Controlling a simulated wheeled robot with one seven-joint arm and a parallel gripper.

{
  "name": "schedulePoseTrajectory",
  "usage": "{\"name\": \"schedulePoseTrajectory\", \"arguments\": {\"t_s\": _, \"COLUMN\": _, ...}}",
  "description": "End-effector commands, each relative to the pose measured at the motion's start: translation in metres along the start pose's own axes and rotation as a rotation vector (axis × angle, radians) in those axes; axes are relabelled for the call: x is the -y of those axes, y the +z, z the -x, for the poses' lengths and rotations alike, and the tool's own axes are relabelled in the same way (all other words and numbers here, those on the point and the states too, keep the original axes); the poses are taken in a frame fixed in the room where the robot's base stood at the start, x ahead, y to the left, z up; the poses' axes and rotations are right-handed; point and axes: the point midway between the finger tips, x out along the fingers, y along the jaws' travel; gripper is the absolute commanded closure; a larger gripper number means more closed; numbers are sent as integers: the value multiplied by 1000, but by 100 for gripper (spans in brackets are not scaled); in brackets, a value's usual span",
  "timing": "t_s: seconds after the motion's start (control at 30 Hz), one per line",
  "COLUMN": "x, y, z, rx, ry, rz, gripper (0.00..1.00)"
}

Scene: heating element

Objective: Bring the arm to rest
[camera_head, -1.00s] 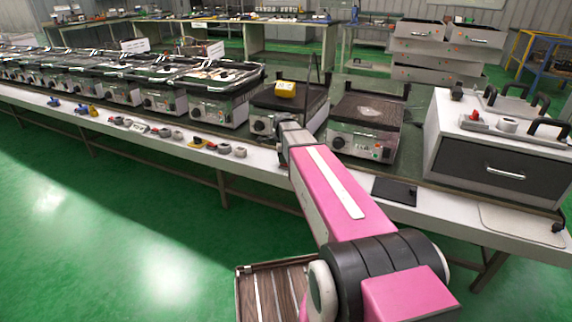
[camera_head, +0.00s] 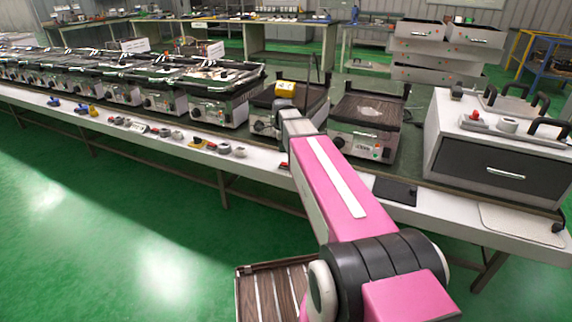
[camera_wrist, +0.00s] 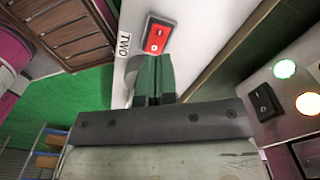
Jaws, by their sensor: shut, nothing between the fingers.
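My gripper (camera_wrist: 155,62) shows in the wrist view as two dark green fingers pressed together, with nothing between them. Its tips point at the white table edge (camera_wrist: 190,30), close to a red switch (camera_wrist: 158,38) beside a label reading "TWO". I cannot tell whether the tips touch the switch. In the head view my pink arm reaches forward over the table edge (camera_head: 260,168). It hides the fingers there.
A heating unit with lit green (camera_wrist: 284,69) and orange (camera_wrist: 308,103) lamps is close on the right in the wrist view. In the head view, heating units (camera_head: 205,95) line the table, and a drawer box (camera_head: 505,172) stands right. Green floor (camera_head: 120,230) is open at left.

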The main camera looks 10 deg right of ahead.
Motion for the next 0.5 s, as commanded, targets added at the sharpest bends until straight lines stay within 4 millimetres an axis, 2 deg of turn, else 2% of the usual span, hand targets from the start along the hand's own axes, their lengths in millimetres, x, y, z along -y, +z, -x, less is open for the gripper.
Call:
{"name": "schedulePoseTrajectory", "arguments": {"t_s": 0.2, "x": 0, "y": 0, "z": 12, "rx": 0, "ry": 0, "rz": 0, "gripper": 100}}
{"name": "schedulePoseTrajectory", "arguments": {"t_s": 0.5, "x": -1, "y": 0, "z": 12, "rx": 0, "ry": 0, "rz": 5, "gripper": 100}}
